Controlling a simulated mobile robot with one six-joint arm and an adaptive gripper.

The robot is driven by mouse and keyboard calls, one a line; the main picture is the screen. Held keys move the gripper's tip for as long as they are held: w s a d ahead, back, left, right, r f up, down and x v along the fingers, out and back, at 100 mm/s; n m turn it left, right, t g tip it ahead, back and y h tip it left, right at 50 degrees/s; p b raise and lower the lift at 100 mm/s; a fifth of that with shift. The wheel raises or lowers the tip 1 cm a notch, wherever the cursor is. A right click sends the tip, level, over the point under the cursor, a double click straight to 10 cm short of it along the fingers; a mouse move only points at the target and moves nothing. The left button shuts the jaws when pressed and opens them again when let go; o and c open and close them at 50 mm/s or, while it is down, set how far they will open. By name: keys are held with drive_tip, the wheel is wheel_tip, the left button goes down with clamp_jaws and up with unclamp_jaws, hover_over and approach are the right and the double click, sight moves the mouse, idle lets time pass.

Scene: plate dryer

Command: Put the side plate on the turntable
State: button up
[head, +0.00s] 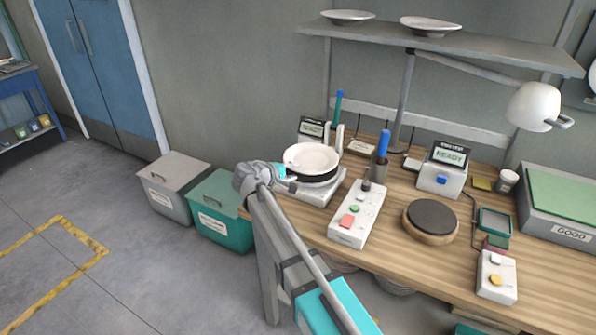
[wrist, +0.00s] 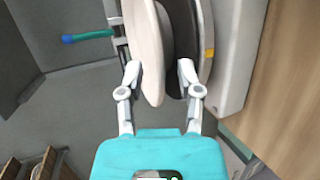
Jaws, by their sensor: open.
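A white plate (head: 311,158) sits on the black round top of the plate dryer (head: 318,192) at the left end of the bench. My gripper (head: 287,178) is at the plate's near left edge. In the wrist view my open gripper (wrist: 160,74) has one finger on each side of the plate's rim (wrist: 143,45), with the black top (wrist: 183,45) beyond it. I cannot tell whether either finger touches the plate. The turntable (head: 432,216), a dark disc on a wooden base, stands empty to the right on the bench.
A READY display box (head: 443,178) is behind the turntable. A lamp (head: 534,106) overhangs the right side. Two more plates (head: 348,17) (head: 431,26) rest on the high shelf.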

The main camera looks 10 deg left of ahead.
drive_tip(key=p+v, duration=0.3)
drive_tip(key=v, duration=0.7)
drive_tip(key=shift+s+p, duration=0.3)
